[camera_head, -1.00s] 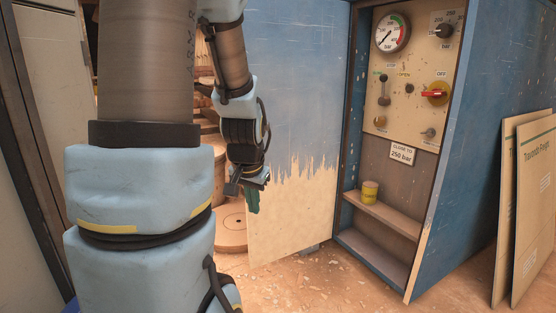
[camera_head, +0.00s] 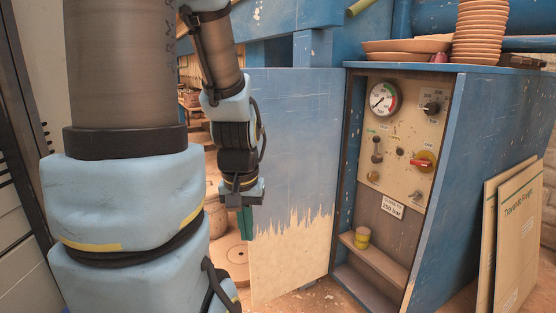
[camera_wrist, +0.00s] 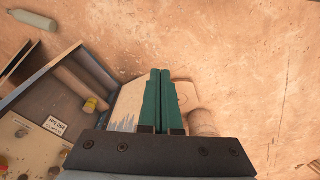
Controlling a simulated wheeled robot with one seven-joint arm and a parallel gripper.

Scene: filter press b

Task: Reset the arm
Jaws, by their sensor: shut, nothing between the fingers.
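My gripper (camera_head: 246,222) hangs pointing down in front of the open blue door of the press cabinet, left of the control panel. Its green fingers are pressed together with nothing between them; they also show in the wrist view (camera_wrist: 158,100). The arm is bent, with its forearm coming down from the top of the head view. The gripper appears apart from the door (camera_head: 290,160), though the exact gap cannot be told. The wrist view looks down past the fingers to the floor.
The control panel (camera_head: 402,140) has a gauge, knobs and a red-handled switch. A yellow tin (camera_head: 362,237) stands on the cabinet shelf. Stacked clay dishes (camera_head: 480,35) sit on top. Cardboard sheets (camera_head: 515,235) lean at the right. A bottle (camera_wrist: 34,19) lies on open floor.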

